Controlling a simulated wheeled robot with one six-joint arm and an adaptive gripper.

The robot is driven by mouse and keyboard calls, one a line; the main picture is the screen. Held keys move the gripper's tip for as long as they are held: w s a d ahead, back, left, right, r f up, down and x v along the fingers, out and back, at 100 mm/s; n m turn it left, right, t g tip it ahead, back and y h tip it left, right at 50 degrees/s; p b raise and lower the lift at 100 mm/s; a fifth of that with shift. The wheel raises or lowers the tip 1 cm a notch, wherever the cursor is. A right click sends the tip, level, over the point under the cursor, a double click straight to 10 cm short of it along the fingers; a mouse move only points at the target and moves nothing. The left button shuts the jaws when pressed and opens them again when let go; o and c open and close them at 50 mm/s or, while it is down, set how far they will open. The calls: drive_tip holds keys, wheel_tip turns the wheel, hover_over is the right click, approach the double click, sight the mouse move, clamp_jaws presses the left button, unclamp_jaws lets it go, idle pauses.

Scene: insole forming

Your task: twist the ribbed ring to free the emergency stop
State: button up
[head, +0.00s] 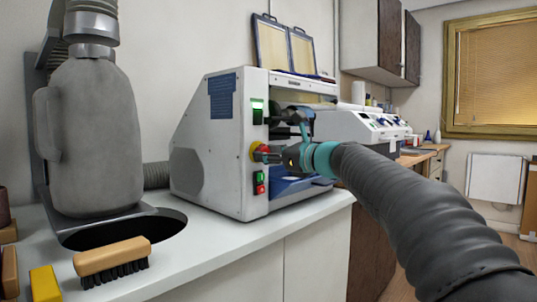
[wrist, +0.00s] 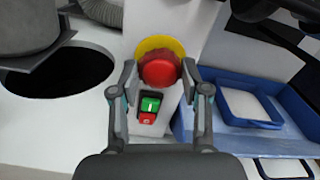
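The emergency stop (wrist: 160,69) is a round red knob on a yellow disc (wrist: 150,44), on the front panel of the white machine (head: 212,150). In the head view the knob (head: 263,149) shows just left of my gripper (head: 276,156). In the wrist view my gripper (wrist: 159,72) is open, one finger on each side of the knob. The fingers lie close to its edges; I cannot tell whether they touch it. The ribbing of the ring is too small to make out.
A green and red switch (wrist: 149,107) sits just below the knob. A blue tray (wrist: 225,112) lies to the right in the machine. A wooden brush (head: 110,258), a yellow block (head: 45,283) and a round dark opening (head: 125,228) are on the white counter (head: 215,240).

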drive_tip(key=shift+r+p, duration=0.1)
drive_tip(key=shift+p, duration=0.25)
drive_tip(key=shift+c, duration=0.3)
drive_tip(key=shift+m+p, duration=1.7)
drive_tip(key=shift+m, duration=1.2)
drive_tip(key=shift+s+d, duration=0.15)
drive_tip(key=shift+d, duration=0.1)
drive_tip(key=o, duration=0.9)
drive_tip(key=shift+s+d, duration=0.1)
drive_tip(key=b+v, duration=0.1)
drive_tip(key=v, duration=0.7)
drive_tip(key=shift+s+d+b, duration=0.25)
drive_tip(key=shift+d+b, duration=0.05)
